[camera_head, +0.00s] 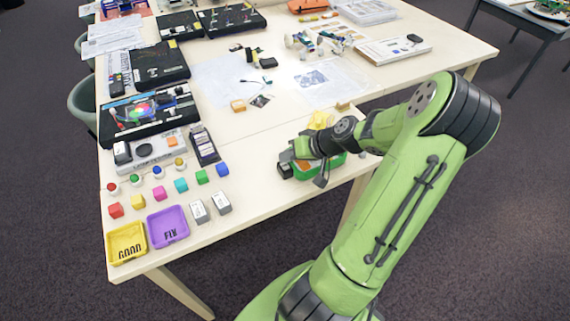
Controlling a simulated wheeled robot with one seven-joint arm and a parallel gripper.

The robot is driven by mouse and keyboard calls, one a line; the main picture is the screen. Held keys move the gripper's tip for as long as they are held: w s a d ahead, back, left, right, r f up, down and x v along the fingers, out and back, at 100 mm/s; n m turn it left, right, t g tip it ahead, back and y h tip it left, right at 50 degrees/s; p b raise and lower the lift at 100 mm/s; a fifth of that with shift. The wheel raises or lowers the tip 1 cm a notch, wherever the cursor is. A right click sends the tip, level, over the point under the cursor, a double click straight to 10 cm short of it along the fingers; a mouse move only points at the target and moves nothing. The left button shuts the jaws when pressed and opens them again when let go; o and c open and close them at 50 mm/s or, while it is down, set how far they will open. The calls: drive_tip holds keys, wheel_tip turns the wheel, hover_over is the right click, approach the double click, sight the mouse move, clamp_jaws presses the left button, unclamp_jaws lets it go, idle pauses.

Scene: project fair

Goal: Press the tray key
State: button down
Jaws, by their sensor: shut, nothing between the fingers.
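No key labelled as the tray key can be made out at this size. A pale flat device (160,158) with a dark round part and a small orange part on top lies at the left of the table. My arm reaches in from the lower right, and my gripper (292,168) is over the front of the table, at a green container (334,163). The gripper is shut with nothing held. The arm and gripper hide part of the container, and whether they touch it cannot be told.
A yellow GOOD tray (113,255) and a purple FIX tray (153,235) stand at the front left, near several coloured blocks and knobs. Two grey boxes (199,211) stand beside the purple tray. Black cases (158,65) line the left side. Papers (325,83) lie mid-table.

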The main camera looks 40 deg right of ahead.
sight(288, 166)
drive_tip(key=shift+f, duration=0.1)
idle(0.5)
drive_tip(key=shift+f+b, duration=0.4)
drive_tip(key=shift+f, duration=0.15)
idle(0.4)
drive_tip(key=shift+r+p, duration=0.4)
drive_tip(key=shift+r, duration=0.25)
wheel_tip(288, 166, up, 6)
drive_tip(key=p, duration=0.5)
